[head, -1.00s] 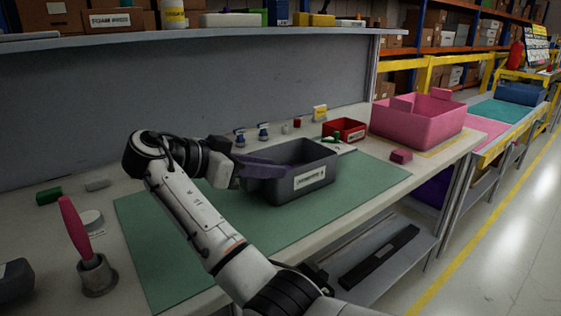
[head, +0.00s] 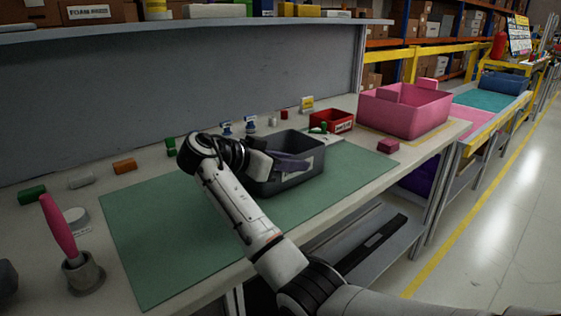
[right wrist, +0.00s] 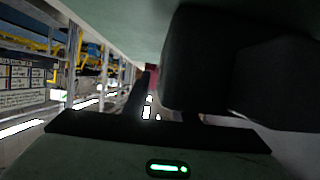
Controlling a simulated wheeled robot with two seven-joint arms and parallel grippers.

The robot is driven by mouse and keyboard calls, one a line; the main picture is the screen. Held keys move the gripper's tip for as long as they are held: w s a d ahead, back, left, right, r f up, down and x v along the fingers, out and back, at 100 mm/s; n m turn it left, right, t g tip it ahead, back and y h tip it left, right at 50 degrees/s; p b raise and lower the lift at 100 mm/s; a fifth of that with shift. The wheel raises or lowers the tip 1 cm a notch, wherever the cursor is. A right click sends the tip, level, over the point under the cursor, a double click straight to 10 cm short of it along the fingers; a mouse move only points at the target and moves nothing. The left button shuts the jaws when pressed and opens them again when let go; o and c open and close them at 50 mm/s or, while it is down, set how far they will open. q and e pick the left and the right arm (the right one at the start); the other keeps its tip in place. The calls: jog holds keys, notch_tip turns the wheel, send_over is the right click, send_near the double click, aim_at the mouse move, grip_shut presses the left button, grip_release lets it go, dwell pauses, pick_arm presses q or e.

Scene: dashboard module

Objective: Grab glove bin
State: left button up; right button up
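The grey bin (head: 285,183) with a white label on its front stands on the green mat (head: 160,230). I take it to be the glove bin; the label is too small to read. My right gripper (head: 294,163) is at the bin's near side, in front of part of the label. A flat purple-grey shape shows at its end; I cannot tell whether it is a finger or something held. In the right wrist view a large dark shape (right wrist: 200,60) blocks much of the picture, so finger spacing is unclear. My left gripper is out of view.
A red bin (head: 331,121) and a large pink bin (head: 405,112) stand to the right. A pink block (head: 388,146) lies near the mat's right corner. A pink-handled tool (head: 60,228) stands in a holder at left. The mat's left part is clear.

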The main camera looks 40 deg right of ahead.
jog(key=shift+d+f, duration=0.1)
jog(key=shift+d, duration=0.1)
grip_shut()
